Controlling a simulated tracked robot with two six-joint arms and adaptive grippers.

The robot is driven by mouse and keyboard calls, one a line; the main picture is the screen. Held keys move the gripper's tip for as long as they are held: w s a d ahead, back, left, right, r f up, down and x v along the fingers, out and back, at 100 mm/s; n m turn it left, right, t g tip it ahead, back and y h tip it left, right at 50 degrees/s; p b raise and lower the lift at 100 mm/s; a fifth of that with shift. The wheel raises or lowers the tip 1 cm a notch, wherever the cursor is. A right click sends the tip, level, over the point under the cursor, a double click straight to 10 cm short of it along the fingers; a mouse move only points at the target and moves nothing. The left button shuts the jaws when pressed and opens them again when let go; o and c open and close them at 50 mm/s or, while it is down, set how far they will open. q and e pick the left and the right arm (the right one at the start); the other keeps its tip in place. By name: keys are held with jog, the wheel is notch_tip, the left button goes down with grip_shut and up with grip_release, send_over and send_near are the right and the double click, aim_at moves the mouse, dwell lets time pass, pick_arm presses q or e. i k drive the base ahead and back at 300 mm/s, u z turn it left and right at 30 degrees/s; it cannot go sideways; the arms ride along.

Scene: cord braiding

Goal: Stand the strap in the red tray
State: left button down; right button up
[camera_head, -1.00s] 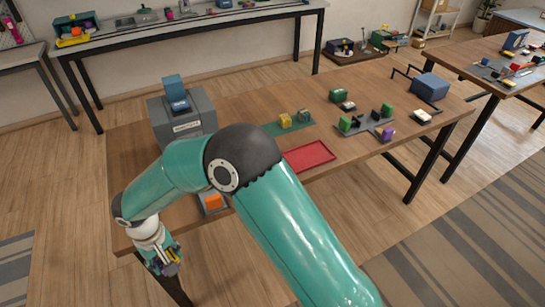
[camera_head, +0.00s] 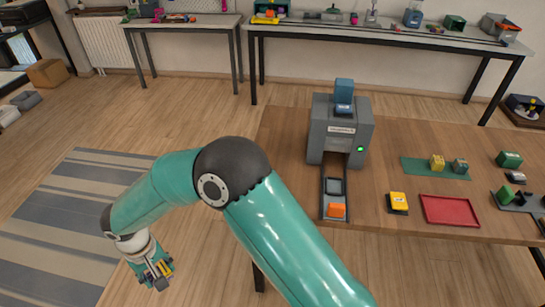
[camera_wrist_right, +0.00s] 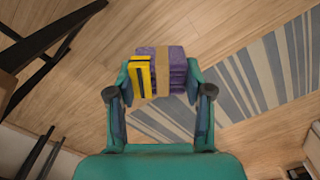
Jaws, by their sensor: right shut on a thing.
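The red tray (camera_head: 450,210) lies flat and empty near the front edge of the wooden table, at the right of the head view. My right gripper (camera_head: 158,272) is low at the left of the head view, over the floor and well away from the table and tray. In the right wrist view my right gripper (camera_wrist_right: 157,90) is shut on a folded purple bundle with a tan band around it and a yellow buckle-like piece on its left side; I take this as the strap (camera_wrist_right: 177,70). In the head view the strap is mostly hidden by the fingers. My left gripper is not in view.
A grey machine (camera_head: 340,132) with a green light stands on the table, its chute holding an orange block (camera_head: 336,210). A yellow block (camera_head: 398,202) sits just left of the tray. A green mat (camera_head: 420,170) with small blocks lies behind it. Open floor and a striped rug (camera_head: 75,215) are at left.

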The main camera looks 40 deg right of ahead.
aim_at(448, 209)
jog(key=u, duration=0.25)
jog(key=k, duration=1.45)
jog(key=z, duration=0.9)
